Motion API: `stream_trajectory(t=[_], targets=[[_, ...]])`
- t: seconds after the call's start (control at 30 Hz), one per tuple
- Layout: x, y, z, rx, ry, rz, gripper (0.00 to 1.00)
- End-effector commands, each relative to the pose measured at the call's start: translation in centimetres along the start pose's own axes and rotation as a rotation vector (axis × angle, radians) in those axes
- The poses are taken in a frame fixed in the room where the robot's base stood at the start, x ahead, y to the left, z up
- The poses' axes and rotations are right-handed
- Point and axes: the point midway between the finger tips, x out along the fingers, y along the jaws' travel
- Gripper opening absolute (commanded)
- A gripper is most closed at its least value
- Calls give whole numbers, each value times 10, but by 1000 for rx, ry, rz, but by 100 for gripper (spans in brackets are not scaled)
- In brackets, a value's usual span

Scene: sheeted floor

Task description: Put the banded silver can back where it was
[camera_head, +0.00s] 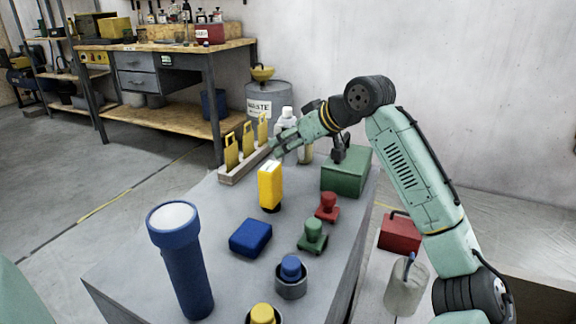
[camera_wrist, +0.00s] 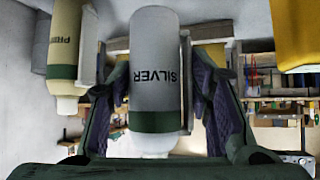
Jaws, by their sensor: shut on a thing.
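The banded silver can (camera_wrist: 155,60) is pale grey with a dark green band, and its SILVER label appears upside down in the wrist view. It stands between the two fingers of my gripper (camera_wrist: 157,115), which is shut on it. In the head view my gripper (camera_head: 280,146) is at the far end of the grey table, and the upper part of the can (camera_head: 286,117) shows just behind the fingers. Its lower part is hidden there. A cream can (camera_wrist: 61,45) with a green band is close beside it; it shows partly below my wrist in the head view (camera_head: 305,154).
A yellow block (camera_head: 269,185), blue block (camera_head: 250,238), blue flashlight (camera_head: 184,265) and several knobbed pieces occupy the nearer table (camera_head: 125,262).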

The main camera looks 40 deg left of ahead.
Motion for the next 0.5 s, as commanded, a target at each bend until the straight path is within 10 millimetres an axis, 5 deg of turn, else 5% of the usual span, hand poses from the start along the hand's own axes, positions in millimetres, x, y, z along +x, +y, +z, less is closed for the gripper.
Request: stream_trajectory(t=[0.5], targets=[[29,0,36,-2,1,1,36]])
